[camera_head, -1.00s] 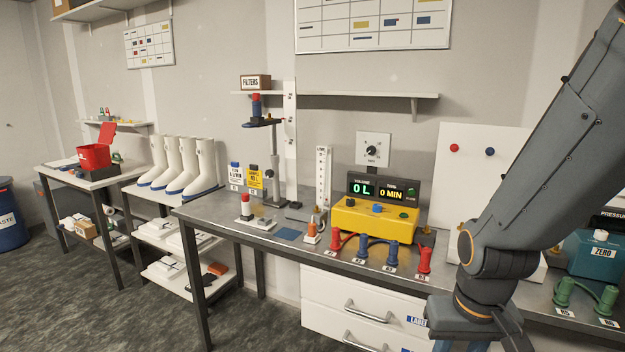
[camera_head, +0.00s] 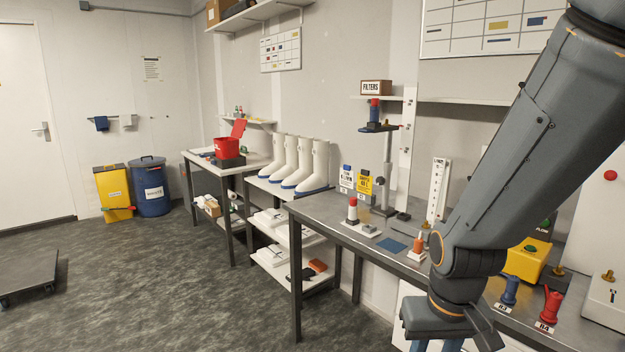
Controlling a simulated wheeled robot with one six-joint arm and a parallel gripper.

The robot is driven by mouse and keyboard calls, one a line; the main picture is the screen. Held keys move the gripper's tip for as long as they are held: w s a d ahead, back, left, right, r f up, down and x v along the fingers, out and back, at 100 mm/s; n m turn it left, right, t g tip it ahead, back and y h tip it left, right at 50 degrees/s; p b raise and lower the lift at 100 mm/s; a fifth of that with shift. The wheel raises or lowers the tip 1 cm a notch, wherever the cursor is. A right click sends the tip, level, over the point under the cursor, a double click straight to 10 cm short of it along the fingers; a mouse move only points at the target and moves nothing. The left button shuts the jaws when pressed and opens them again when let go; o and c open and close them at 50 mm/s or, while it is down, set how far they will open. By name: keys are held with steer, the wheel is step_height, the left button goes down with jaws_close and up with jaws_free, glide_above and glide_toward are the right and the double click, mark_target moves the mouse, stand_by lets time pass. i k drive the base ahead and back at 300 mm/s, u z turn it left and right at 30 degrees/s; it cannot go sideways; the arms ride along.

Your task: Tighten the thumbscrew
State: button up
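No part is clearly marked as the thumbscrew. A small brass knob (camera_head: 608,276) stands on a white panel at the right edge, and another brass knob (camera_head: 558,271) shows beside the yellow box; I cannot tell whether either is the thumbscrew. A clamp stand (camera_head: 387,172) with a dark platform and a red-topped blue piece (camera_head: 374,111) rises at the back of the bench. My arm crosses the right side, and its wrist reaches the bottom edge in front of the bench. My gripper's fingertips are cut off below the picture, so its opening and any contents are hidden.
The metal bench (camera_head: 322,208) carries a red-and-white bottle (camera_head: 352,211), an orange-topped piece (camera_head: 418,244) and a yellow box (camera_head: 526,259), partly behind my arm. White boots (camera_head: 313,168) stand on a rack to its left. Open floor (camera_head: 150,285) lies left, with a low cart (camera_head: 30,273).

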mark_target(380, 181)
steer(key=u, duration=0.4)
steer(key=i, duration=1.2)
steer(key=z, duration=0.3)
